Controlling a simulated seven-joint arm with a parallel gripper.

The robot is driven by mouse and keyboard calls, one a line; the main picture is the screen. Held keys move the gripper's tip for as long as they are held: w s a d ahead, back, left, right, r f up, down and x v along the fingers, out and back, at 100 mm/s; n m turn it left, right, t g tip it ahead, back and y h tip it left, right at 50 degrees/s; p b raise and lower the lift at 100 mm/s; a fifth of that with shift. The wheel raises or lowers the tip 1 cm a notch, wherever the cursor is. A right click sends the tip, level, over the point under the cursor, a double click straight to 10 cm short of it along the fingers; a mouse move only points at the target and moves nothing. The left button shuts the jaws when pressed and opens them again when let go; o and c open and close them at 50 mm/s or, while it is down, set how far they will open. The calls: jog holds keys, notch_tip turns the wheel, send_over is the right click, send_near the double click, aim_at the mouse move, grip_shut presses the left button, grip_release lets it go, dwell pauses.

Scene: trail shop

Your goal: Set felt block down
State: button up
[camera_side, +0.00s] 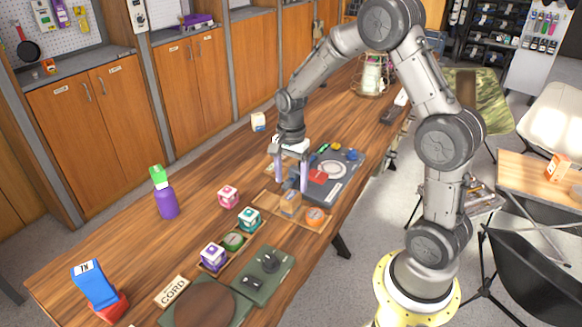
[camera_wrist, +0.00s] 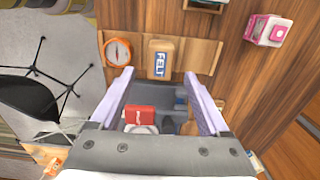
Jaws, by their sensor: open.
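The felt block (camera_wrist: 160,58) is a tan block with a white and blue FELT label. It sits on a wooden tray (camera_wrist: 203,55), beside an orange compass (camera_wrist: 117,52). In the side view the block (camera_side: 290,203) stands near the middle of the same tray, below my fingers. My gripper (camera_side: 291,178) is open, with its two pale purple fingers spread wide and nothing between the tips. In the wrist view the block appears just beyond the fingertips, apart from both fingers.
Behind the wooden tray, a grey tray (camera_side: 345,183) holds a red block (camera_side: 318,176) and a white ring. Pink (camera_side: 228,196) and teal (camera_side: 249,218) cubes stand nearby. A purple bottle (camera_side: 166,201) stands farther left. Bare tabletop lies between the bottle and pink cube.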

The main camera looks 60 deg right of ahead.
aim_at(291, 196)
jog(key=s+a+r+n+t, duration=0.1)
jog(key=s+a+r+n, duration=0.3)
jog(key=r, duration=0.3)
jog(key=s+a+r+n+t, duration=0.25)
jog(key=s+r+n, duration=0.25)
jog(key=r, duration=0.3)
jog(key=s+a+r+n+t, duration=0.2)
jog(key=s+a+n, duration=0.3)
jog(key=s+n, duration=0.4)
jog(key=shift+s, duration=1.05)
